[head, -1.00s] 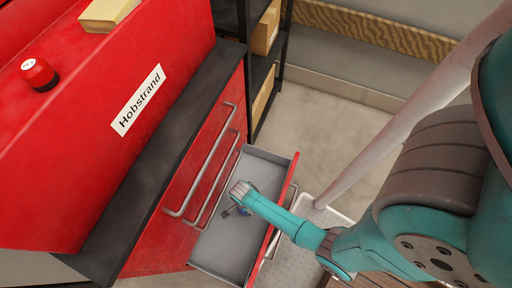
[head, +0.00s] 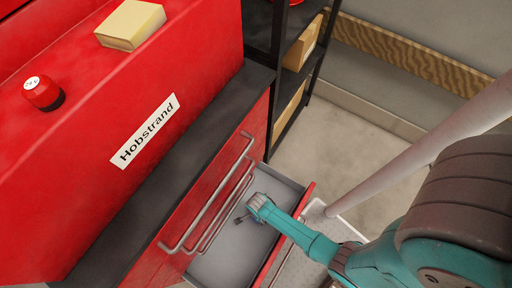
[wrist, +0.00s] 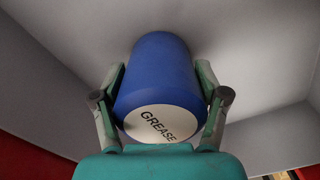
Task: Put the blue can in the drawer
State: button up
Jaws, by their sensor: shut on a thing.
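The blue can (wrist: 158,72) shows in the wrist view with its white end marked "GREASE" toward the camera. My gripper (wrist: 160,95) is shut on it, with one finger on each side. Grey drawer walls surround the can in that view. In the head view the open drawer (head: 228,262) juts out from the red cabinet, and my gripper (head: 243,217) is inside its outline. The can is hidden there behind my wrist. I cannot tell whether the can touches the drawer floor.
The red cabinet (head: 200,60) has a "Hobstrand" label and bar handles (head: 210,195) above the open drawer. A red can (head: 43,93) and a yellow box (head: 131,25) are on its top. A black shelf (head: 297,75) with boxes stands behind.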

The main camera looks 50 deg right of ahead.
jog(key=shift+f, duration=0.1)
jog(key=o, duration=1.6)
jog(key=shift+c, duration=0.2)
notch_tip(320, 180, up, 12)
jog(key=shift+r, duration=0.15)
jog(key=shift+s+r+n+t, duration=0.15)
jog(key=shift+s+n+t, duration=0.15)
jog(key=shift+s+n, duration=0.25)
jog(key=s+r+n+t, duration=0.3)
jog(key=r+n, duration=0.3)
jog(key=r, duration=0.7)
jog(key=s+r+n+t, duration=0.4)
jog(key=r+n+t, duration=0.2)
jog(key=r, duration=0.8)
jog(key=s+r+n+t, duration=0.4)
jog(key=r+n, duration=0.4)
jog(key=r, duration=0.6)
jog(key=shift+s+d+t, duration=0.15)
jog(key=shift+d+t, duration=0.1)
jog(key=shift+t, duration=0.45)
